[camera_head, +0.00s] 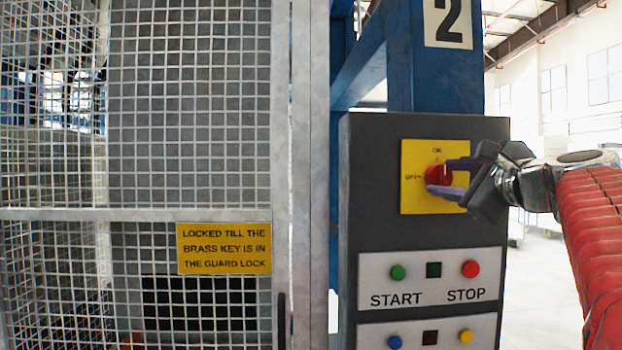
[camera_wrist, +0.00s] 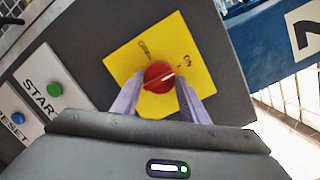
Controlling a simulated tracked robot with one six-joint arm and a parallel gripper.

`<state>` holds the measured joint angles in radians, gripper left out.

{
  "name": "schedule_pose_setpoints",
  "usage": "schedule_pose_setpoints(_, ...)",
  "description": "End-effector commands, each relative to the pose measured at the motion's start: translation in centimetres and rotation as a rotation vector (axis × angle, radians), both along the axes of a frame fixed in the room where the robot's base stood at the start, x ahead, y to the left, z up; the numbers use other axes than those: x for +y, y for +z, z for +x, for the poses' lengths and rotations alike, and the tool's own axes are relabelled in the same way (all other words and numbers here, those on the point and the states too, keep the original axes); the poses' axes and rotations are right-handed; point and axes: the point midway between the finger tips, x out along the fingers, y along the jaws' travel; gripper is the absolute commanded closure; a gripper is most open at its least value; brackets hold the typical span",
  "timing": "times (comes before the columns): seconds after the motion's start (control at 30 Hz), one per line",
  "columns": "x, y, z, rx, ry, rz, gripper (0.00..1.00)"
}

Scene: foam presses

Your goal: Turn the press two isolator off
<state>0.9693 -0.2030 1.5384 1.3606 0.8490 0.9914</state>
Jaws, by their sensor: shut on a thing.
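The press two isolator is a red round knob (camera_head: 434,173) on a yellow plate (camera_head: 418,200), high on the dark grey control box. The plate has ON at its top and OFF at its left. My gripper (camera_head: 440,177) comes in from the right, with its two purple fingers on either side of the knob. In the wrist view the knob (camera_wrist: 158,78) sits between the fingertips (camera_wrist: 160,88), and the gripper is shut on it. The knob's white line lies along the direction of the ON mark. The fingers hide part of the knob's sides.
Below the isolator are a green START button (camera_head: 398,272) and a red STOP button (camera_head: 470,268), with more buttons under them. A mesh guard (camera_head: 190,120) with a yellow notice (camera_head: 224,248) stands to the left. A blue post (camera_head: 430,80) marked 2 rises behind the box.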

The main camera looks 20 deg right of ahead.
Motion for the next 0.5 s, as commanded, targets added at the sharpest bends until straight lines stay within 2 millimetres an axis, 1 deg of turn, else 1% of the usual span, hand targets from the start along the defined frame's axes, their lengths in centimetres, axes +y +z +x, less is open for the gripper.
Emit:
schedule_pose_setpoints(0.03, 0.05, -0.12, 0.03, 0.003, 0.003, 0.000, 0.76)
schedule_pose_setpoints(0.1, 0.06, -0.14, 0.03, 0.003, 0.003, 0.000, 0.81)
schedule_pose_setpoints(0.13, -0.71, -0.20, -0.04, 0.004, -0.002, 0.002, 0.82)
schedule_pose_setpoints(0.2, -0.23, -0.20, 0.01, 0.004, 0.002, 0.002, 0.82)
schedule_pose_setpoints(0.5, -0.03, -0.22, 0.02, 0.018, 0.002, -0.044, 0.82)
